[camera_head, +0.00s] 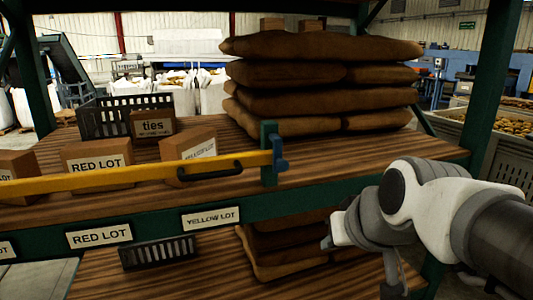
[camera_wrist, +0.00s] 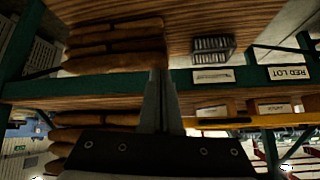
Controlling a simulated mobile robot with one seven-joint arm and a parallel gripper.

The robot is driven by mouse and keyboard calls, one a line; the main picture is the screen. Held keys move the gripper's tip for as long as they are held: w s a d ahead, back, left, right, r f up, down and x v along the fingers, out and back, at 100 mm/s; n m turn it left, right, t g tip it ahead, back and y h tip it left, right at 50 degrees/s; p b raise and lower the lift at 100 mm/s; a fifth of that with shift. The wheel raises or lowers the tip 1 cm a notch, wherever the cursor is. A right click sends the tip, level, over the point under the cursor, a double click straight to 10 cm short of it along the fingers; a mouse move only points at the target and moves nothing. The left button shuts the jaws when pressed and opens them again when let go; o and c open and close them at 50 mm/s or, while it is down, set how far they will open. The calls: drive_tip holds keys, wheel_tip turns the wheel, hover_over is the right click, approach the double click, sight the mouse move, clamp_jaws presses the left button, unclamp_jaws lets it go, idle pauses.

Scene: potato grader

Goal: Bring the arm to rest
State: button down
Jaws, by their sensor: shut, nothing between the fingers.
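My arm (camera_head: 435,195) reaches in from the right of the head view, in front of the shelf's right part. In the wrist view my gripper (camera_wrist: 158,72) shows its two fingers together, with nothing between them. The fingertips lie over the picture of the shelf edge and the sacks, apart from them as far as I can tell. In the head view I cannot clearly make out the fingers.
A wooden shelf with a green frame (camera_head: 150,230) stands ahead. It holds stacked brown sacks (camera_head: 320,75), a RED LOT box (camera_head: 98,157), a ties box (camera_head: 153,123) and a black crate (camera_head: 95,122). A yellow bar (camera_head: 130,177) crosses its front.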

drive_tip(key=s+d+f+m+g+h, duration=0.1)
drive_tip(key=s+d+f, duration=0.15)
drive_tip(key=s, duration=0.25)
drive_tip(key=s+d+f+g+h, duration=0.1)
drive_tip(key=s+f, duration=0.2)
drive_tip(key=s, duration=0.3)
wheel_tip(320, 180, up, 22)
drive_tip(key=w+p, duration=0.1)
drive_tip(key=p, duration=2)
drive_tip(key=shift+a+f, duration=0.2)
